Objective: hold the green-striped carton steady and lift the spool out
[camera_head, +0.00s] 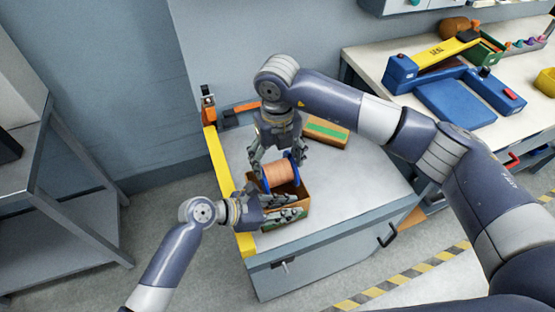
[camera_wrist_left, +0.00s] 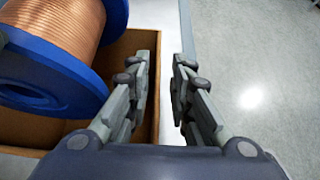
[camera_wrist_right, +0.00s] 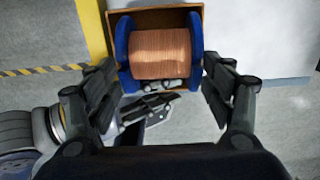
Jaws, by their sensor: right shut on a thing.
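A spool of copper-coloured wire with blue flanges (camera_head: 280,173) stands partly in an open brown carton (camera_head: 304,191); its top is above the rim. I cannot tell whether it touches the bottom. My right gripper (camera_head: 277,163) is shut on the spool from above, its fingers at the two flanges; the spool also shows in the right wrist view (camera_wrist_right: 165,54). My left gripper (camera_head: 292,207) is at the carton's near side. In the left wrist view its fingers (camera_wrist_left: 163,100) are apart at the carton wall (camera_wrist_left: 130,45), and hide part of it.
A closed carton with a green stripe (camera_head: 326,132) lies behind on the grey cabinet top (camera_head: 365,185). A yellow strip (camera_head: 217,165) edges its left side. A workbench (camera_head: 375,58) with a blue device (camera_head: 455,95) stands at the right. The cabinet top's right part is clear.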

